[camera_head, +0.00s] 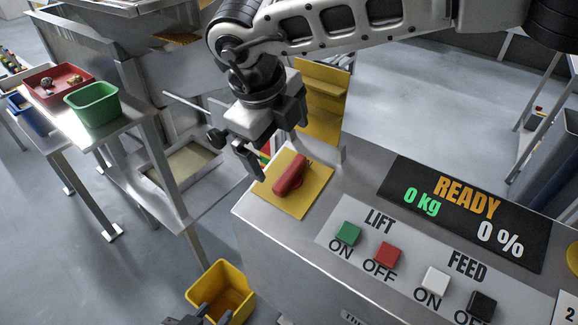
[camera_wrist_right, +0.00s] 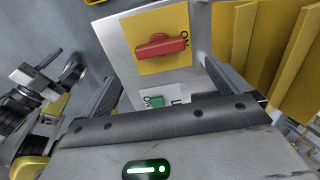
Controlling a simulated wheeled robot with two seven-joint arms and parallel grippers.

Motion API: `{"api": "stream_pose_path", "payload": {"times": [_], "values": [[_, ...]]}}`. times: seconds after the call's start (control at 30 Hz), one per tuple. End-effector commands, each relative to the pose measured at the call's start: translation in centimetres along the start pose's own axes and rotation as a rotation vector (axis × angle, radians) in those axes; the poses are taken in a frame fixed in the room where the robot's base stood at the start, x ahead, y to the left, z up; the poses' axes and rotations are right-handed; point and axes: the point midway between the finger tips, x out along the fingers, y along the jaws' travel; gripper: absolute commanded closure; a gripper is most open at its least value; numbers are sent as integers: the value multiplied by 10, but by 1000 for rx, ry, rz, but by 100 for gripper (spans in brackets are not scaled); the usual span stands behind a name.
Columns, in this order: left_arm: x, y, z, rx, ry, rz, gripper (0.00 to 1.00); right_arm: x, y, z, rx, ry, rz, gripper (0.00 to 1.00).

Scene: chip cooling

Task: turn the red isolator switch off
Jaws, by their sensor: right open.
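The red isolator switch (camera_head: 290,174) is a red handle on a yellow plate (camera_head: 311,193), at the left end of the metal control panel. In the right wrist view the handle (camera_wrist_right: 160,45) lies roughly crosswise, with an ON mark by its right end. My right gripper (camera_head: 272,150) is open and empty, just behind and above the switch. In the right wrist view its fingers (camera_wrist_right: 165,72) stand apart, with the handle beyond the gap, apparently untouched. My left gripper (camera_head: 207,314) shows only partly at the bottom edge; its jaws are unclear.
Green (camera_head: 348,233) and red (camera_head: 387,254) LIFT buttons and white and black FEED buttons sit right of the switch. A display (camera_head: 465,212) reads READY, 0 kg, 0 %. A yellow bin (camera_head: 240,277) is below left. A green bin (camera_head: 93,104) stands on a side table.

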Motion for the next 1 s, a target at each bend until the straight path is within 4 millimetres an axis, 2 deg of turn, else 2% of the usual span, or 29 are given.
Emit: {"api": "stream_pose_path", "payload": {"times": [0.2, 0.4, 0.6, 0.9, 1.0], "values": [[-3, -1, -4, 8, -4, -3, 64, 48, 1, -1, 0, 3, 3, 0], [-2, -2, -5, 10, -5, -5, 64, 81, 1, 0, 0, 0, 3, 0], [-2, -4, -9, 11, 5, -8, 64, 96, 1, 0, 0, -2, 2, 0], [-1, -2, -10, 0, 8, -10, 64, 98, 1, 0, 0, -2, 2, 0], [-1, -2, -10, -1, 7, -10, 64, 98, 1, 0, 0, -2, 2, 28]]}}
